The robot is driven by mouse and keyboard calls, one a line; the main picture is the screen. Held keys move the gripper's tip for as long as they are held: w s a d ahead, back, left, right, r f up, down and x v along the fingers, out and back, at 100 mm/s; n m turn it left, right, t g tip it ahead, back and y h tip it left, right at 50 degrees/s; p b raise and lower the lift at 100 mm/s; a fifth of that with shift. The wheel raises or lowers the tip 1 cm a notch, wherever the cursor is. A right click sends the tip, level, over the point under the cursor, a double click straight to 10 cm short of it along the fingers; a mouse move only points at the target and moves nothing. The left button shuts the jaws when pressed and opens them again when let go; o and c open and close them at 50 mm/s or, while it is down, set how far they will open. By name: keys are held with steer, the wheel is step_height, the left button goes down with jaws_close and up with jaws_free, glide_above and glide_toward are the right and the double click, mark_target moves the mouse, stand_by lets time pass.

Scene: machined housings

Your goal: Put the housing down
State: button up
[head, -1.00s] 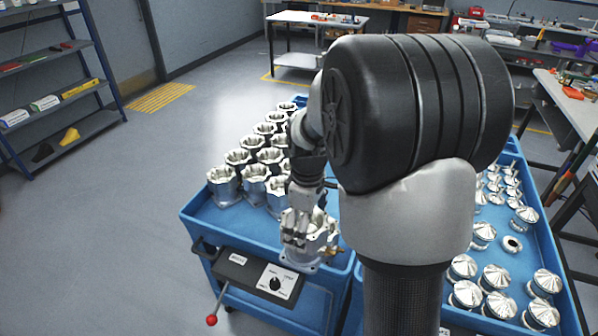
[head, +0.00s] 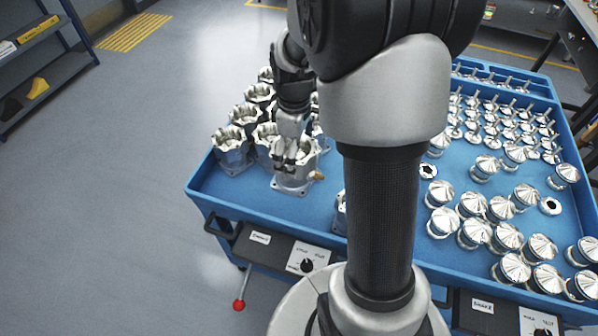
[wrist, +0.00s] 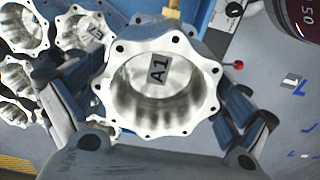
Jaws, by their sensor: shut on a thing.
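The held housing (head: 298,178) is a silver machined cup with a scalloped rim and a square base flange. My gripper (head: 288,155) is shut on it, and it stands upright at the front of the housing rows on the left blue cart. Whether its base touches the tray cannot be told. In the wrist view the housing (wrist: 203,80) shows its open bore with an "A1" label inside, one finger pad on each side.
Several similar housings (head: 232,145) stand in rows close behind and left of the held one. Another housing (head: 341,212) is partly hidden behind my arm. Bare tray (head: 240,188) lies in front. Silver domed parts (head: 475,232) fill the right cart.

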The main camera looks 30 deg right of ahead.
step_height(320, 180, down, 16)
steer(key=b, duration=0.5)
steer(key=shift+r, duration=0.2)
steer(key=shift+f, duration=0.15)
steer(key=o, duration=1.7)
